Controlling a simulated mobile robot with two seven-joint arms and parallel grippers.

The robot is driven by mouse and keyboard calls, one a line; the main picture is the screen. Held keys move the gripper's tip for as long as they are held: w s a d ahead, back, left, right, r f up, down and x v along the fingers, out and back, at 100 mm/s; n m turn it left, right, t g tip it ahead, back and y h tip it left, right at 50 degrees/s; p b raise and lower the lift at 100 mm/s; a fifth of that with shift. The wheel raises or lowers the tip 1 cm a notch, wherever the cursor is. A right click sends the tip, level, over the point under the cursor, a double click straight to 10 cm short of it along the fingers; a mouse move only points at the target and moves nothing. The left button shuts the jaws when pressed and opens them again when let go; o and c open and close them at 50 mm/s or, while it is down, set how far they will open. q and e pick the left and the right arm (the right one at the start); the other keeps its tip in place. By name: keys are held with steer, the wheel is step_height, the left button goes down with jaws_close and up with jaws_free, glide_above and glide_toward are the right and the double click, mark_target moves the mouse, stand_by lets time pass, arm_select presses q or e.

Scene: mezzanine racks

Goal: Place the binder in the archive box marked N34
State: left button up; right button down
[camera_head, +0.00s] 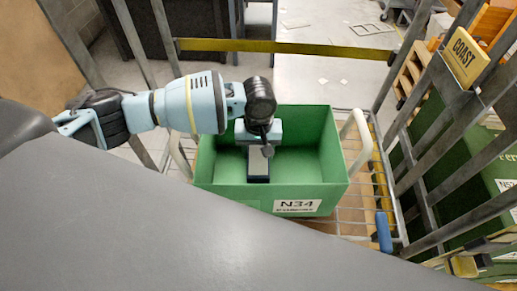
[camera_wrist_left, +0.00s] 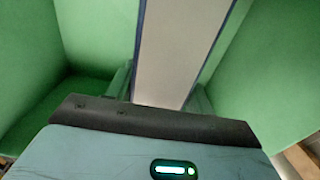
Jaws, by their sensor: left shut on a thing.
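The green archive box (camera_head: 205,160) stands open in the middle of the head view, with a white N34 label (camera_head: 298,205) on its near wall. My left arm comes in from the left, and my left gripper (camera_head: 260,148) points down inside the box's opening. It is shut on the binder (camera_head: 258,166), a pale slab with dark blue edges that is mostly hidden from above by the gripper. In the left wrist view the binder (camera_wrist_left: 180,50) stands between the fingers, with green walls on both sides. Whether it touches the box floor I cannot tell. My right gripper is not in view.
The box sits in a wire trolley (camera_head: 350,225) with pale handles. Grey rack posts and a yellow COAST sign (camera_head: 465,58) stand close on the right, with more green boxes (camera_head: 480,160) behind. A large grey surface fills the lower left. A yellow strip (camera_head: 290,47) crosses behind.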

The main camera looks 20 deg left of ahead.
arm_select(q)
steer(key=o, duration=1.6)
steer(key=shift+f, duration=0.1)
step_height(320, 180, up, 12)
steer(key=p, duration=0.1)
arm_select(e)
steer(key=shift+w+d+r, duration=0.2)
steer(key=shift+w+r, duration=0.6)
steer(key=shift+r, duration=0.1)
